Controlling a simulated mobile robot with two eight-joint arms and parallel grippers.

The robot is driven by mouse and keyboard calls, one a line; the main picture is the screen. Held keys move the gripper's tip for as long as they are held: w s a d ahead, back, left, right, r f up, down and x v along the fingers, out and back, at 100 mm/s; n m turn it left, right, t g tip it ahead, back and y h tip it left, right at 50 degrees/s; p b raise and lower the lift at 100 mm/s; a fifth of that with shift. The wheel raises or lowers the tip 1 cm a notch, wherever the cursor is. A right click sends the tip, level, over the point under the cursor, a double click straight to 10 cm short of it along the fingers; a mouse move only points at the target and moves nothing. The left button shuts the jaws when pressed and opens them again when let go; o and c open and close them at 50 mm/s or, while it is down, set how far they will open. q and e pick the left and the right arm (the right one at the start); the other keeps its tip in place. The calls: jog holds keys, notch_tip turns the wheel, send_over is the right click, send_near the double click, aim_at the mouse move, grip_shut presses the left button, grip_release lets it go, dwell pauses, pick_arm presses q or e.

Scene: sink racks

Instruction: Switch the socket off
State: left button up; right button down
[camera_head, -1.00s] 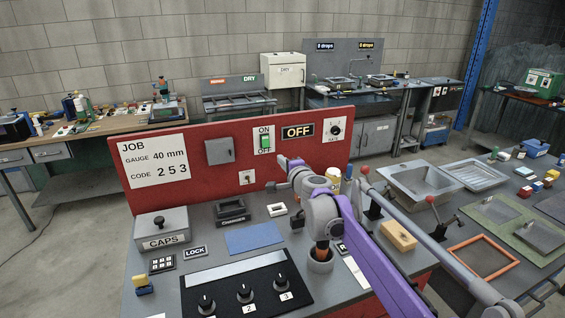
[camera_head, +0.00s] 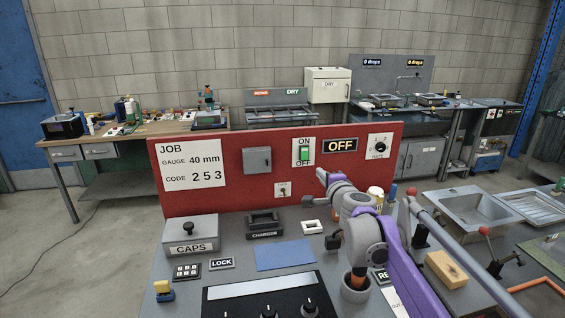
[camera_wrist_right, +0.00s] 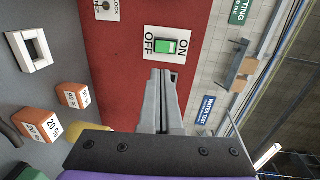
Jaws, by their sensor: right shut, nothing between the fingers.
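A white switch plate (camera_head: 304,152) with a green rocker is on the red panel (camera_head: 225,135), marked ON above and OFF below. The black sign beside it (camera_head: 341,145) reads OFF. In the right wrist view the green rocker (camera_wrist_right: 165,46) shows sideways, with OFF at left and ON at right. My right gripper (camera_head: 322,174) is shut and empty, just below and right of the plate in the head view. Its fingertips (camera_wrist_right: 162,72) are just under the plate in the wrist view; whether they touch the panel I cannot tell. My left gripper is not in view.
A RATE dial (camera_head: 379,146) is right of the sign, and a grey box (camera_head: 257,160) is left of the switch. A small keyed plate (camera_head: 283,190) is below. The bench holds a charger (camera_head: 264,224), a CAPS box (camera_head: 190,233) and a wooden block (camera_head: 446,269). A sink (camera_head: 478,212) stands right.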

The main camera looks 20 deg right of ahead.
aim_at(305, 157)
jog(key=shift+s+r, duration=0.1)
dwell(0.3)
jog(key=x, duration=1.4)
jog(key=shift+d, duration=0.1)
